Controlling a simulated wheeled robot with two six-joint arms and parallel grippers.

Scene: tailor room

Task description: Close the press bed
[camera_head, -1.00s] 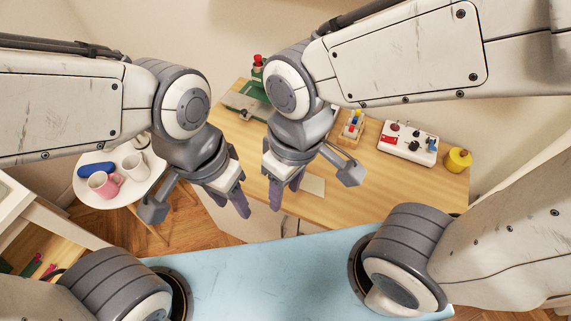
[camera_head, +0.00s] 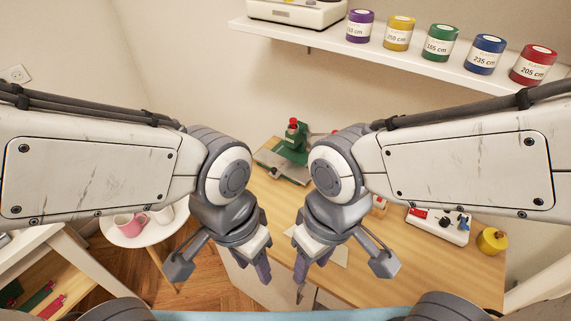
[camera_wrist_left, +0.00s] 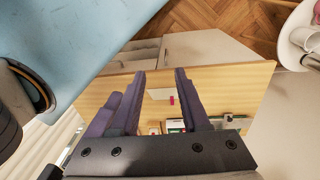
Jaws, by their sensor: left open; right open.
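A green machine with a red knob (camera_head: 291,143) stands at the back left of the wooden table and looks like the press. A grey flat plate (camera_head: 275,166) lies at its left; whether this is its bed I cannot tell. My right arm hides its right part. My left gripper (camera_head: 262,266) is open and empty, its fingers pointing down near the table's left front corner; its fingers also show in the left wrist view (camera_wrist_left: 160,75). My right gripper (camera_head: 298,262) is open and empty just right of it, over the table. Both are apart from the machine.
The wooden table (camera_head: 400,275) has a white control box (camera_head: 437,228) and a yellow pot (camera_head: 491,241) at the right. A wall shelf (camera_head: 375,52) with several coloured cans is above. A round white table (camera_head: 140,236) with mugs stands left.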

